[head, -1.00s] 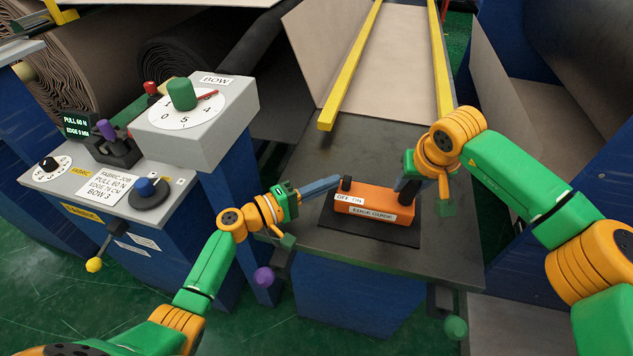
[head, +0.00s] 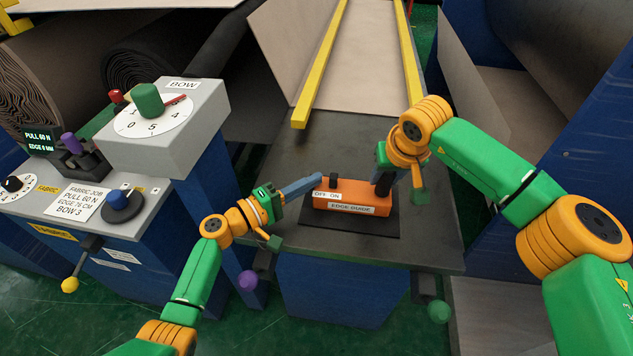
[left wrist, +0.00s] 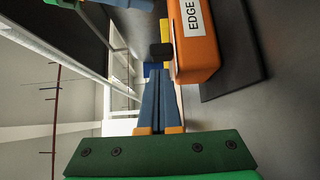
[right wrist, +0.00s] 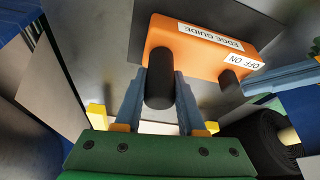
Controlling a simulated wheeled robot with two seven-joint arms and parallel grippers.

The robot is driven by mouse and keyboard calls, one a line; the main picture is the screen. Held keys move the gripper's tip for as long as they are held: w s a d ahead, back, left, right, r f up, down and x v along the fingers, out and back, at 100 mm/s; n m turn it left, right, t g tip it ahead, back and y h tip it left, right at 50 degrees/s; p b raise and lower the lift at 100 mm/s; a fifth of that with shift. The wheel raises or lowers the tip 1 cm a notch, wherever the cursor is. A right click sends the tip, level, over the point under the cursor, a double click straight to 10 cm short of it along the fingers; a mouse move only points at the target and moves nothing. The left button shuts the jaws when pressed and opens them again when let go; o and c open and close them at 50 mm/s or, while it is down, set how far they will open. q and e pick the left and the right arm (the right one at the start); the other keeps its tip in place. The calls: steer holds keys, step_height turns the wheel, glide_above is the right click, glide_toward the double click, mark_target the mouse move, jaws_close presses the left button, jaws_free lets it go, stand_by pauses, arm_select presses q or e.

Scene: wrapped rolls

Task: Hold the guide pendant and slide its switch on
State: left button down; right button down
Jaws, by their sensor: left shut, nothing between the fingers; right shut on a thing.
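The guide pendant (head: 352,199) is an orange box labelled EDGE GUIDE, on a dark mat on the table. Its black switch knob (head: 334,181) stands on top near the left end, beside the ON marking. My left gripper (head: 320,180) is shut and empty, its fingertips just left of the knob; contact is unclear. In the left wrist view the knob (left wrist: 160,52) is straight beyond the fingertips. My right gripper (head: 386,183) is shut on the black upright handle at the pendant's right end. In the right wrist view the fingers flank this handle (right wrist: 160,85).
A grey console (head: 165,145) with a BOW dial and knobs stands at the left. Yellow rails (head: 322,70) run back behind the table (head: 430,235). Purple (head: 248,280) and green (head: 439,311) knobs hang below the table's front edge.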

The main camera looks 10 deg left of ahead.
arm_select(q)
steer(key=shift+a, duration=1.25)
steer(key=v, duration=1)
steer(key=shift+d, duration=0.1)
arm_select(e)
steer(key=shift+c, duration=2.1)
jaws_free()
